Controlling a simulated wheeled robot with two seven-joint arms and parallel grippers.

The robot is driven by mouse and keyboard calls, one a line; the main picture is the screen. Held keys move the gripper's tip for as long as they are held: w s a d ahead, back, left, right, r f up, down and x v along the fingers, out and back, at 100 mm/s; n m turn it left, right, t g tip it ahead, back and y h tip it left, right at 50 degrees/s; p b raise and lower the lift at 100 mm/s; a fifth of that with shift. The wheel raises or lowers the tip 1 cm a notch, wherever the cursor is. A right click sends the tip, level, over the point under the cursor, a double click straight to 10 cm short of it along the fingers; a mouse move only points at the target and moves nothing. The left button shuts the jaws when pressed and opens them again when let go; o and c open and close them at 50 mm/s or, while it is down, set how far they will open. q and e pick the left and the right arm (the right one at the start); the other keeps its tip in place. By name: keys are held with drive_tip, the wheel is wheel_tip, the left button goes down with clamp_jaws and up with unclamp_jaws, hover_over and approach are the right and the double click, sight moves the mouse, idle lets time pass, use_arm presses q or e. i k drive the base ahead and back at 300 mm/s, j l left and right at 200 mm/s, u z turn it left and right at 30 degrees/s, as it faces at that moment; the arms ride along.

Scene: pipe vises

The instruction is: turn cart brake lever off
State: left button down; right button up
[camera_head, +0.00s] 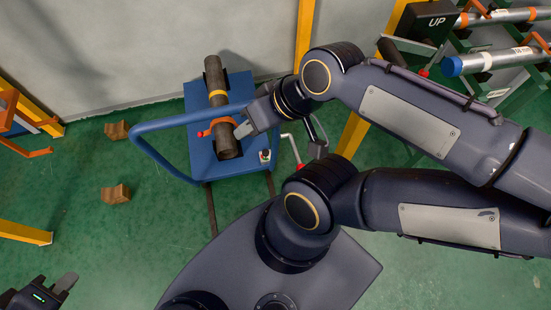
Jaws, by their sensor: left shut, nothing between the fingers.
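The blue cart (243,183) stands on the green floor in the head view, with a dark pipe (228,143) lying along its top. A pale bent lever with a red end (293,148) shows just off the cart's right side, close under my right forearm. It looks like the brake lever. My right gripper (241,130) is over the cart, close to the pipe's right side and left of the lever. Its finger opening is unclear. My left gripper (68,283) is shut and empty at the bottom left, far from the cart.
A blue push handle (150,152) loops out left of the cart. An orange clamp part (205,133) is at the pipe. Brown blocks (116,194) lie on the floor at left. A pipe rack (500,58) stands top right.

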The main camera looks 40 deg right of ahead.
sight(301, 164)
drive_tip(key=j+z, duration=0.2)
drive_tip(key=j, duration=0.35)
drive_tip(key=j+z, duration=0.15)
drive_tip(key=j, duration=0.4)
drive_tip(key=k+j+z, duration=0.2)
drive_tip(key=j, duration=0.35)
drive_tip(key=j+z, duration=0.2)
drive_tip(key=j, duration=0.35)
drive_tip(key=z, duration=1.8)
